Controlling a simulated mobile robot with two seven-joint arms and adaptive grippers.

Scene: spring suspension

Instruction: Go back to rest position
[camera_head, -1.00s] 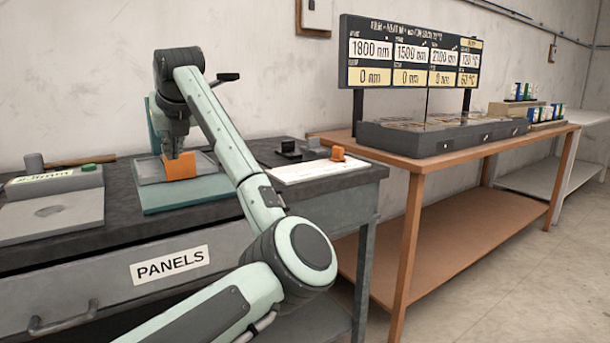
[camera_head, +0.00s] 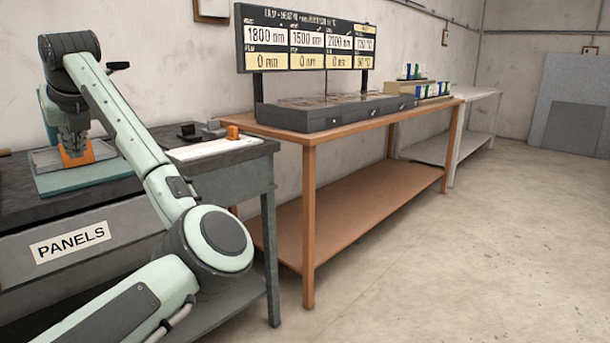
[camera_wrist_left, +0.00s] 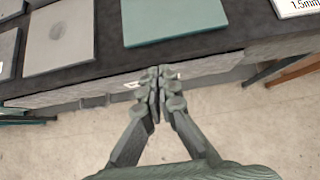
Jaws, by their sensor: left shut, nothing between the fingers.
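My left gripper (camera_head: 73,148) is at the panels bench on the left in the head view, by an orange block (camera_head: 76,158) and in line with it. In the left wrist view the gripper (camera_wrist_left: 159,72) is shut and empty. Its fingertips show against the bench's front edge, with the floor below. The orange block is not seen there. My left arm crosses the lower left of the head view. My right gripper is in neither view.
A teal plate (camera_wrist_left: 175,20) lies on the dark bench, with a grey plate (camera_wrist_left: 58,35) to its left. Right of the bench stands a wooden table (camera_head: 310,150) with a display board (camera_head: 310,45). The floor (camera_head: 450,260) at right is clear.

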